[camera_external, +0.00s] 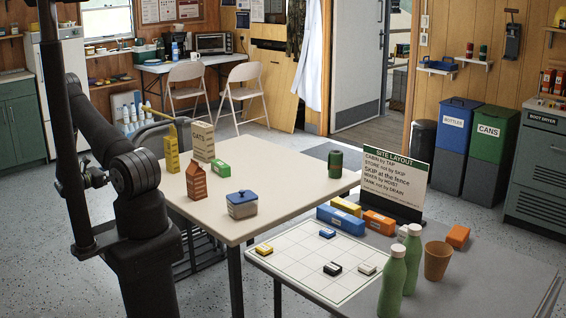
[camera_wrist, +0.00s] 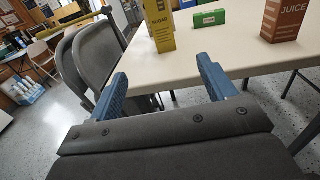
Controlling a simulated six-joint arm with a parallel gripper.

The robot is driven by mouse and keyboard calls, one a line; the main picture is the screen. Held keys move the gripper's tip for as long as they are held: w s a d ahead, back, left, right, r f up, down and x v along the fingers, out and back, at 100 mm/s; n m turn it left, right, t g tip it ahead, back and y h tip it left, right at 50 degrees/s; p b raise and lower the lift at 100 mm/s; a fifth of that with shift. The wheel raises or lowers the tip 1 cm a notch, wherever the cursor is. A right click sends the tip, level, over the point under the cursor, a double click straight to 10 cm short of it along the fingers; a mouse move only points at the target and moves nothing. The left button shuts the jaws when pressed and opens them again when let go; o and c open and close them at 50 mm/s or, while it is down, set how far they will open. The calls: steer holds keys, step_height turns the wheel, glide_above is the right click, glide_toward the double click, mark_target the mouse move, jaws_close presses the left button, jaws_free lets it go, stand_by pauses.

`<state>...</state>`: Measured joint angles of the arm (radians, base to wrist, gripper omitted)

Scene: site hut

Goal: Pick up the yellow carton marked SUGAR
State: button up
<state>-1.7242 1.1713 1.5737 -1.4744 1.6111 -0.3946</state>
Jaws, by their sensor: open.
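The yellow carton marked SUGAR (camera_external: 172,155) stands upright near the left edge of the pale table (camera_external: 285,185). It also shows in the wrist view, at the top middle (camera_wrist: 160,30), with its top cut off by the frame. My gripper (camera_wrist: 164,84) shows in the wrist view as two blue fingers spread wide apart with nothing between them. The carton appears beyond the fingertips, apart from them. In the external view my arm rises at the left, and I cannot make out the gripper there.
Close to the yellow carton stand a pale OATS carton (camera_external: 202,143), a small green box (camera_external: 221,169) and a brown JUICE carton (camera_external: 196,184). A blue-lidded pot (camera_external: 241,207) and a green can (camera_external: 335,164) stand farther right. A grey chair (camera_wrist: 96,58) is beside the table.

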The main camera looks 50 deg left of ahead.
steer(key=shift+w, duration=0.1)
steer(key=g+h, duration=0.1)
steer(key=g, duration=1.2)
glide_toward(171, 144)
steer(key=shift+w+a+f, duration=0.5)
steer(key=shift+w+f, duration=0.45)
steer(key=shift+f, duration=0.8)
steer(key=shift+w+a+f, duration=0.45)
steer(key=shift+w+f, duration=0.5)
steer(key=shift+f, duration=0.75)
steer(key=shift+w+a+f, duration=0.5)
steer(key=shift+w+f, duration=0.45)
steer(key=shift+f, duration=0.8)
jaws_close()
